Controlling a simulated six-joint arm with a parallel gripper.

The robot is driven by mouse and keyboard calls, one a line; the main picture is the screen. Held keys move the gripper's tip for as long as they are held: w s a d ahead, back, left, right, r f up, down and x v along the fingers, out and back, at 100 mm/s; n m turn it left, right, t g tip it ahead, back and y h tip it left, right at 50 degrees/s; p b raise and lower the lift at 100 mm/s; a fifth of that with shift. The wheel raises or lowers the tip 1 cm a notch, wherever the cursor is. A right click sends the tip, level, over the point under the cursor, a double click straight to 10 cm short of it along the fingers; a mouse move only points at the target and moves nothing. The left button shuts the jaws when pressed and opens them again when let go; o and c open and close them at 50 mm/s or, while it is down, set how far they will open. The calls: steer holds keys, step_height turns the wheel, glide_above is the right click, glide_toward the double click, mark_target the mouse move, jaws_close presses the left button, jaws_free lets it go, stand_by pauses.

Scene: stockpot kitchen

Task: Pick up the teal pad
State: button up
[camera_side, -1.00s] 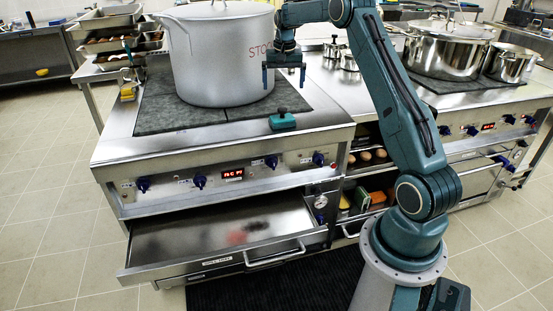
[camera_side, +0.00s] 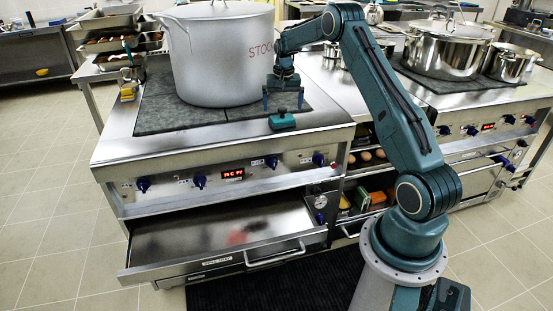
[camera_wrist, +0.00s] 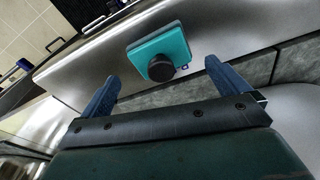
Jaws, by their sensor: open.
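The teal pad (camera_side: 282,123) is a small flat block with a dark round knob on top. It lies on the steel front strip of the stove top, in front of the dark cooking plates. It also shows in the wrist view (camera_wrist: 178,45), beyond the fingertips and roughly between their lines. My gripper (camera_side: 283,106) is open and empty, pointing down just above and behind the pad. In the wrist view its two blue fingers (camera_wrist: 160,76) stand apart on either side, not touching the pad.
A big stockpot (camera_side: 222,58) stands on the dark plates (camera_side: 180,115) just left of my gripper. A drawer (camera_side: 220,243) is pulled open below the stove front. Steel pots (camera_side: 446,52) stand on the right stove. The front strip left of the pad is clear.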

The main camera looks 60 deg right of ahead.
mark_target(282, 109)
steer(key=shift+w+d+f, duration=0.1)
steer(key=shift+w+f, duration=0.05)
steer(key=shift+f, duration=1.15)
steer(key=shift+w+d+f, duration=0.1)
steer(key=shift+f, duration=1.2)
steer(key=c, duration=0.8)
